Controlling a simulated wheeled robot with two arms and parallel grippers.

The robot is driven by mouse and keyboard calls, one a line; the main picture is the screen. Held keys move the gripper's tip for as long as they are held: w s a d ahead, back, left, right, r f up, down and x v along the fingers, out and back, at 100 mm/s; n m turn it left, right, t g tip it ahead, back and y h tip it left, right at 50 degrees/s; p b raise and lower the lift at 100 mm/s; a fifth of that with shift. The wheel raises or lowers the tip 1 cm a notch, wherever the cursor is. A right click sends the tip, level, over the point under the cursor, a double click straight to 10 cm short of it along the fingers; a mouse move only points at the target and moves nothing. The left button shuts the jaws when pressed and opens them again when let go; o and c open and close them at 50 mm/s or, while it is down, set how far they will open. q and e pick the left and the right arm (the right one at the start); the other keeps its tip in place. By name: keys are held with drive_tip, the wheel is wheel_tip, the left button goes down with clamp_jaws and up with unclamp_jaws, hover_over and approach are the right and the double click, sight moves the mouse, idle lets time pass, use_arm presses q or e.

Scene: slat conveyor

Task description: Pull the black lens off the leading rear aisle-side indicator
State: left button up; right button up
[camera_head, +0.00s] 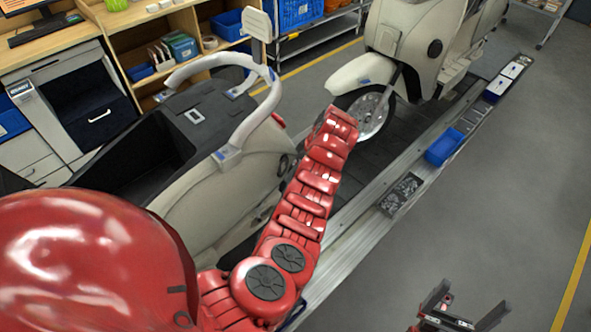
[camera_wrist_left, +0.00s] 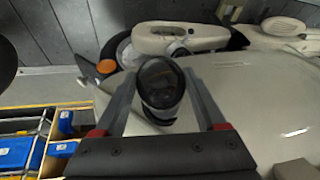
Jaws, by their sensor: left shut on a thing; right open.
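In the left wrist view, the black lens (camera_wrist_left: 160,84) is a dark glossy oval between the two fingers of my left gripper (camera_wrist_left: 162,92). The fingers are shut on it from both sides. A pale rounded piece shows just below the lens; I cannot tell whether the lens is still seated on its indicator. An orange lens (camera_wrist_left: 106,66) shows to the left, apart from the fingers. In the head view, my red left arm hides the left gripper and the lens. My right gripper (camera_head: 468,302) is open and empty over the grey floor at bottom right.
A cream scooter (camera_head: 225,195) stands left of my left arm, and another (camera_head: 425,45) stands at the back. The slat conveyor's metal edge (camera_head: 375,195) carries a blue bin (camera_head: 444,147) and a tray of dark parts (camera_head: 401,193). The floor at right is clear.

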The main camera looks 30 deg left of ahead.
use_arm(q)
drive_tip(key=shift+s+d, duration=0.1)
drive_tip(key=shift+d, duration=0.7)
drive_tip(key=shift+b, duration=0.3)
